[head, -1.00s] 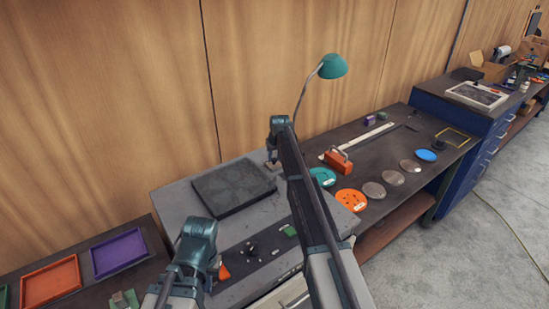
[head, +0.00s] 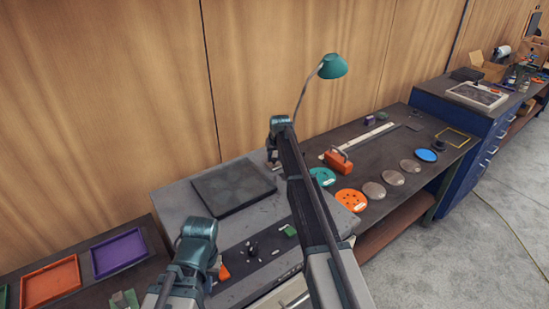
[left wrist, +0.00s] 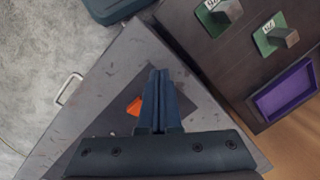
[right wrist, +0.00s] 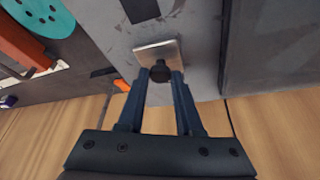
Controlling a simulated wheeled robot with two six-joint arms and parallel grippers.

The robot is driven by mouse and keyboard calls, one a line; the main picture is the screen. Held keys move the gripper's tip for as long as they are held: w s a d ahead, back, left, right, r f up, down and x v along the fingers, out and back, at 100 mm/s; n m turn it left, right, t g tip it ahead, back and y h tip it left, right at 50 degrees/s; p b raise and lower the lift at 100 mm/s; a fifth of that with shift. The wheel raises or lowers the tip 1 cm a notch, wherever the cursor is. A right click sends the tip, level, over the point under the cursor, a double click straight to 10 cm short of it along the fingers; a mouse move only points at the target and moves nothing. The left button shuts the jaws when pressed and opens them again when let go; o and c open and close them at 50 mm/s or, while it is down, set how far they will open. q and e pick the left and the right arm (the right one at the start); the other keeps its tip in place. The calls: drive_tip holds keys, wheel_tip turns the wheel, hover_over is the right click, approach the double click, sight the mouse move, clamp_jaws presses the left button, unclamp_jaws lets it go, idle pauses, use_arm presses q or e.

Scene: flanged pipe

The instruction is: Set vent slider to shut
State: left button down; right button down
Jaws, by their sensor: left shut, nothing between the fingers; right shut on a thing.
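The vent slider appears in the right wrist view as a pale metal plate (right wrist: 158,50) with a dark round knob (right wrist: 160,74), on a grey surface. My right gripper (right wrist: 161,79) has its fingertips on both sides of the knob and is shut on it. In the head view my right gripper (head: 273,163) is at the back right corner of the grey cabinet (head: 175,195), where my arm partly hides it. My left gripper (left wrist: 158,75) is shut and empty above the cabinet, near an orange piece (left wrist: 134,106).
A dark square pad (head: 234,187) lies on the cabinet. An orange block with a handle (head: 339,162), coloured discs (head: 351,201) and a lamp (head: 332,66) are on the bench to the right. Orange (head: 50,283) and purple (head: 118,252) trays lie at left. The wooden wall is close behind.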

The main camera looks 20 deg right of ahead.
drive_tip(key=s+d, duration=0.1)
drive_tip(key=s, duration=0.1)
drive_tip(key=s+d, duration=0.1)
drive_tip(key=s, duration=0.2)
drive_tip(key=s+d, duration=0.1)
drive_tip(key=s, duration=0.2)
drive_tip(key=c, duration=0.6)
unclamp_jaws()
use_arm(q)
drive_tip(key=shift+r+p, duration=0.8)
use_arm(e)
drive_tip(key=shift+v, duration=0.8)
use_arm(q)
wheel_tip(320, 180, up, 11)
drive_tip(key=p, duration=1.1)
use_arm(e)
drive_tip(key=v, duration=1.2)
drive_tip(key=shift+r, duration=0.15)
